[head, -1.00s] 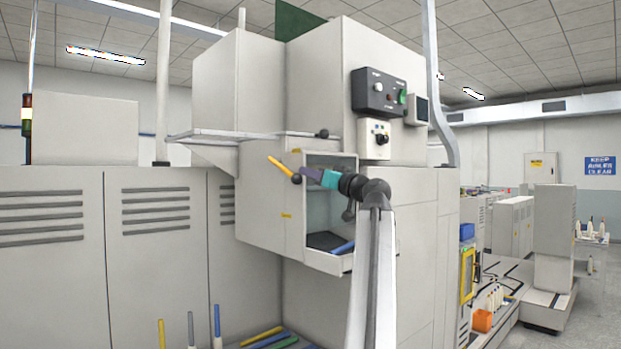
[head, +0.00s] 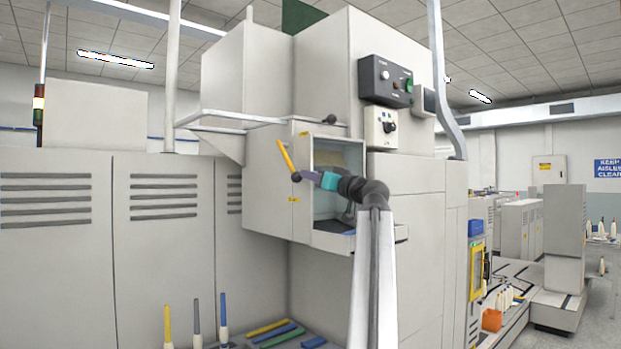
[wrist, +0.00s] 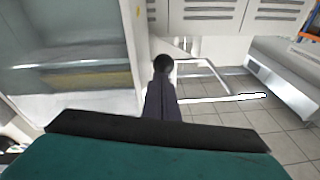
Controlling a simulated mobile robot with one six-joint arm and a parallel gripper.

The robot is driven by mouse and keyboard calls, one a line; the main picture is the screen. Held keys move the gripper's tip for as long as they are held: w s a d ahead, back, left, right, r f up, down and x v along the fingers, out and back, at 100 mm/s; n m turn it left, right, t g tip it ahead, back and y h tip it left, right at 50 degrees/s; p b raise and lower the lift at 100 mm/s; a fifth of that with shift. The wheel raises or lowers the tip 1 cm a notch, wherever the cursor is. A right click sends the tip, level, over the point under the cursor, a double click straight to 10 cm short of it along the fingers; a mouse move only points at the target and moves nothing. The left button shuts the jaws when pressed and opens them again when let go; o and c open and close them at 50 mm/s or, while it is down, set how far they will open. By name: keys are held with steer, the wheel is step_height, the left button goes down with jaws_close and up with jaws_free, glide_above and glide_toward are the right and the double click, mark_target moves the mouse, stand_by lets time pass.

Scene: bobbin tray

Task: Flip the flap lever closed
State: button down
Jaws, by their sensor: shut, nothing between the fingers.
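The flap lever (head: 286,157) is a yellow bar on the left front of the box-shaped housing, left of its opening. It slants steeply from its upper left end down to a black ball knob (head: 296,177). My gripper (head: 306,177) is shut and empty, pointing left, with its dark purple fingertips right at the knob; it also shows in the wrist view (wrist: 161,80). There the knob (wrist: 162,62) sits just beyond the fingertips, appearing to touch them. The yellow bar is not visible in the wrist view.
The open compartment (head: 334,226) lies behind and right of my gripper. A pale rail (head: 255,117) with a black knob is above. A control panel (head: 386,80) is at upper right. Bobbins (head: 197,320) stand below left. The space left of the lever looks clear.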

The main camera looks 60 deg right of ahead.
steer(key=shift+w+d+f+b, duration=0.15)
steer(key=shift+w+f+b, duration=0.6)
steer(key=shift+f, duration=0.1)
steer(key=shift+s, duration=0.1)
steer(key=shift+s+a+f+b, duration=0.3)
steer(key=shift+s+f, duration=0.6)
steer(key=shift+s, duration=0.8)
steer(key=shift+s+a+f+b, duration=0.15)
steer(key=shift+s+f+b, duration=0.25)
steer(key=shift+s+f, duration=0.9)
steer(key=shift+s+a+f+b, duration=0.2)
steer(key=shift+s+f+b, duration=0.2)
steer(key=shift+s, duration=1.75)
